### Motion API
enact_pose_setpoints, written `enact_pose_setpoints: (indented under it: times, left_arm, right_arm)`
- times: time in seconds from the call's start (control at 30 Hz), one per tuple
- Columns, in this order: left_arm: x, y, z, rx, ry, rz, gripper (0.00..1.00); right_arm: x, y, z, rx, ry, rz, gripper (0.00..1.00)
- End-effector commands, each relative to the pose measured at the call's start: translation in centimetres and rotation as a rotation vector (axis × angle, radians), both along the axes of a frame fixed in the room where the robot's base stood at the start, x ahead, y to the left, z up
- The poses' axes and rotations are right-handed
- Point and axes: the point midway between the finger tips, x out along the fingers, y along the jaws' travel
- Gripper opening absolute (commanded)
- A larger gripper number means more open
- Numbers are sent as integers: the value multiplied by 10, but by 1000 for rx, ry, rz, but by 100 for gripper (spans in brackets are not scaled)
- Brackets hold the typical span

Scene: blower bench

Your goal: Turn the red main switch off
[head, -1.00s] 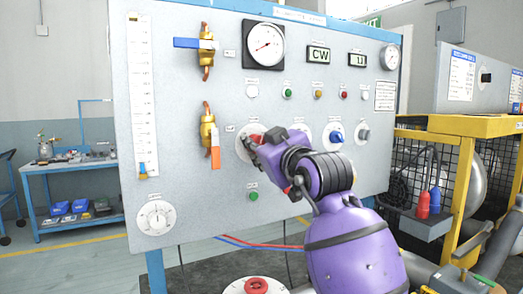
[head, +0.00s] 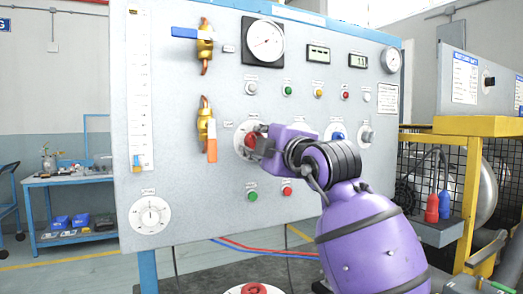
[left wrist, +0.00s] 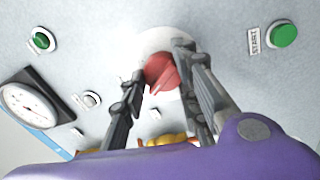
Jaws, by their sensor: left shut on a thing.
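The red main switch (head: 249,139) is a red rotary knob on a round pale plate (head: 239,144), in the middle of the grey panel (head: 190,236). My left gripper (head: 257,137) reaches it from the lower right and covers part of it in the head view. In the left wrist view the red knob (left wrist: 161,72) sits between the two dark fingers of the left gripper (left wrist: 158,65), which are shut on it. Its exact turn angle is hard to read. My right gripper is in neither view.
A blue knob (head: 337,137) and a grey knob (head: 366,134) sit to the right of the switch. Brass valves with blue (head: 186,32) and orange (head: 211,150) levers are to its left. Green (head: 252,196) and red (head: 287,190) buttons are below. A yellow frame (head: 475,126) stands at right.

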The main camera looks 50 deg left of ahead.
Motion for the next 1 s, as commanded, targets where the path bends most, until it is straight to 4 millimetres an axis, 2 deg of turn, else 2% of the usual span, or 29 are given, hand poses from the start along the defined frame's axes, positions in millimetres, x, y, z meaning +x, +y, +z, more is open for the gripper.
enact_pose_setpoints:
  times: [0.03, 0.33, 0.93, 0.97, 1.0]
  left_arm:
    - [2, -3, 8, 11, -43, -8, 3]
    - [1, -3, 10, -26, -173, -8, 3]
    - [-1, -3, 11, -36, -212, -6, 3]
    - [-1, -3, 11, -36, -212, -6, 30]
    - [-1, -3, 11, -37, -213, -6, 36]
  right_arm:
    - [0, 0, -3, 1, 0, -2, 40]
    - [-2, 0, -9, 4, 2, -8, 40]
    - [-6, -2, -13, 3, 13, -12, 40]
    - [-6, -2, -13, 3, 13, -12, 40]
    - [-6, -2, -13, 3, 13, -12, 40]
